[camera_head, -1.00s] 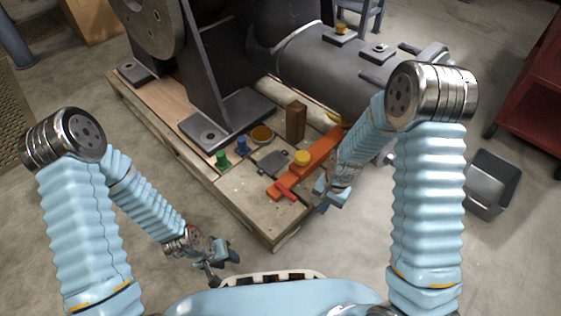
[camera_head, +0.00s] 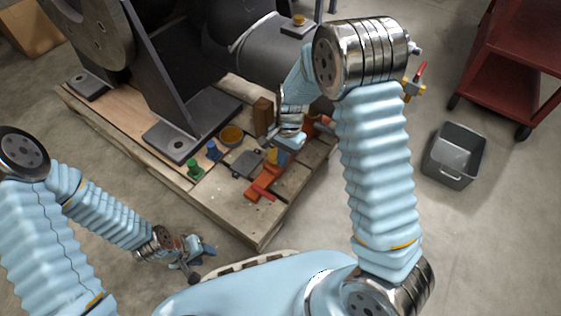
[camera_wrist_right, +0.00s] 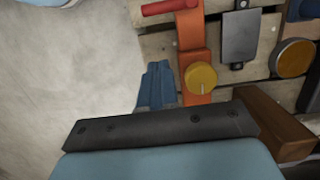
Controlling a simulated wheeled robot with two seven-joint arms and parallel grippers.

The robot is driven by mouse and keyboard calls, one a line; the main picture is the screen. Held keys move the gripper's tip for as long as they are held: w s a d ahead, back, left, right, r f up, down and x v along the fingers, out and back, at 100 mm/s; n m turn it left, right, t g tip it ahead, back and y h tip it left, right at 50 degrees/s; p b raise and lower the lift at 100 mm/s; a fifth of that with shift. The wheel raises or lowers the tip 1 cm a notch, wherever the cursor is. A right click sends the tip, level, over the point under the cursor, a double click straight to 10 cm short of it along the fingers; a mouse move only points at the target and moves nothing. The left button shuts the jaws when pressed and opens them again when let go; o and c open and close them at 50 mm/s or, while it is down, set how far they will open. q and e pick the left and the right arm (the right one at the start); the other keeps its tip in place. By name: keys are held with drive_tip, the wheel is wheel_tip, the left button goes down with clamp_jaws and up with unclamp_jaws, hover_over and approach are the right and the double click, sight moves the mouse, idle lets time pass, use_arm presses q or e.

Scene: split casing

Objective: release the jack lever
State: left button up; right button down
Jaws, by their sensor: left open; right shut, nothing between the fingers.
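The jack is an orange bar (camera_head: 262,181) lying on the wooden pallet, with a yellow round knob (camera_head: 272,156) on it. A short red lever (camera_head: 264,194) sticks out at its near end. The right wrist view also shows the red lever (camera_wrist_right: 165,8), the orange bar (camera_wrist_right: 188,30) and the yellow knob (camera_wrist_right: 201,77). My left gripper (camera_head: 203,260) is open and empty, low in front of the pallet.
A large dark casing (camera_head: 195,120) rises behind. A grey bin (camera_head: 454,155) and red cart (camera_head: 508,75) stand right.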

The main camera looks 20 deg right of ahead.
sight(264, 192)
drive_tip(key=f, duration=0.2)
drive_tip(key=f+b, duration=0.1)
drive_tip(key=f, duration=0.2)
drive_tip(key=s+a+f+b, duration=0.1)
drive_tip(key=f, duration=0.1)
drive_tip(key=shift+f, duration=0.35)
drive_tip(key=shift+s+a+f, duration=0.35)
drive_tip(key=shift+s+a, duration=0.2)
drive_tip(key=shift+a, duration=0.15)
drive_tip(key=shift+s+a+f, duration=0.3)
drive_tip(key=shift+s+a, duration=0.2)
drive_tip(key=shift+a, duration=0.2)
